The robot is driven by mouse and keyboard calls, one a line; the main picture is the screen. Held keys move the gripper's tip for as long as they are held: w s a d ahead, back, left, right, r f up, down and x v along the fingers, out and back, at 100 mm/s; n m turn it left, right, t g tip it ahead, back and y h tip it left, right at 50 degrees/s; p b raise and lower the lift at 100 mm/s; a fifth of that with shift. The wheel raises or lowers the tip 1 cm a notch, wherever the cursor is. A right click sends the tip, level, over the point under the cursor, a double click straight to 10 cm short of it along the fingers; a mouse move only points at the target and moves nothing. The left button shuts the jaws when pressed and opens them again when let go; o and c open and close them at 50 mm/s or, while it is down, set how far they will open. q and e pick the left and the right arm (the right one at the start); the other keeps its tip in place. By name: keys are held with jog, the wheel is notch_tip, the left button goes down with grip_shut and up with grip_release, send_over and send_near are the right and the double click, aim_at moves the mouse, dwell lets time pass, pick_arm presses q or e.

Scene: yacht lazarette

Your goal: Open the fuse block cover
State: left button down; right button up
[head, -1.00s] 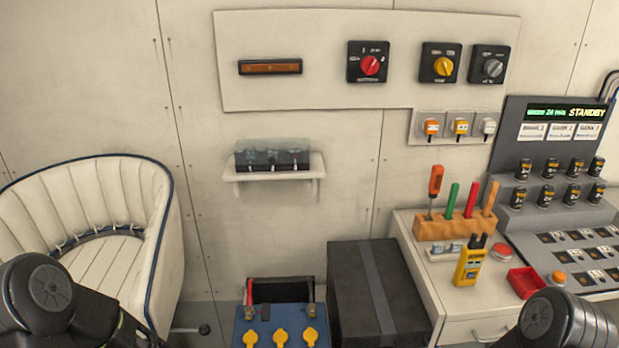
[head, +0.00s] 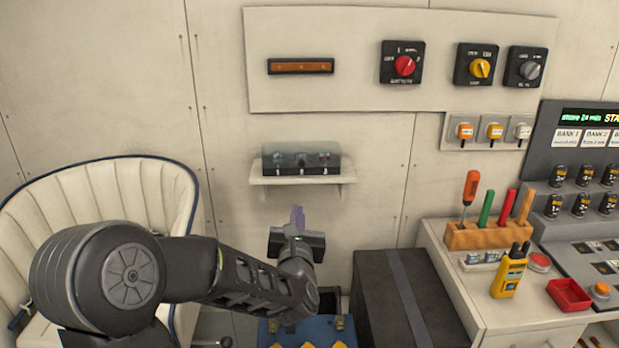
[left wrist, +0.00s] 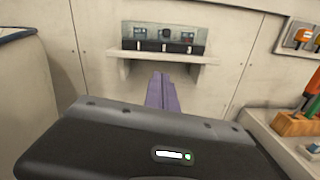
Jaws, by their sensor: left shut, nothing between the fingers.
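The fuse block (head: 301,160) is a dark box with a clear cover on a small white wall shelf (head: 262,181). The cover looks down over the block. In the left wrist view the fuse block (left wrist: 164,38) is straight ahead, with its shelf (left wrist: 205,59) beneath it. My left gripper (head: 297,213) has purple fingers, shut and empty. It is below and in front of the shelf, apart from it. Its fingers also show in the left wrist view (left wrist: 172,82), pointing towards the shelf. My right gripper is out of view.
A wall panel (head: 360,85) with rotary switches is above the shelf. A white seat (head: 110,195) stands at left, a black box (head: 370,290) and a blue battery box (head: 300,330) below. A bench with a tool rack (head: 490,235) is at right. The wall around the shelf is clear.

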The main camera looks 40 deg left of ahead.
aim_at(301, 156)
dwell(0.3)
pick_arm(q)
jog(key=w+a+r+p, duration=0.1)
jog(key=w+a+p, duration=0.1)
jog(key=w, duration=0.1)
jog(key=w+a+r+p, duration=0.1)
jog(key=w+a+p, duration=0.1)
jog(key=w, duration=0.1)
jog(key=w+a+r+p, duration=0.1)
jog(key=w+r, duration=0.1)
jog(key=w, duration=0.1)
jog(key=shift+a+p, duration=0.4)
jog(key=shift+w, duration=0.2)
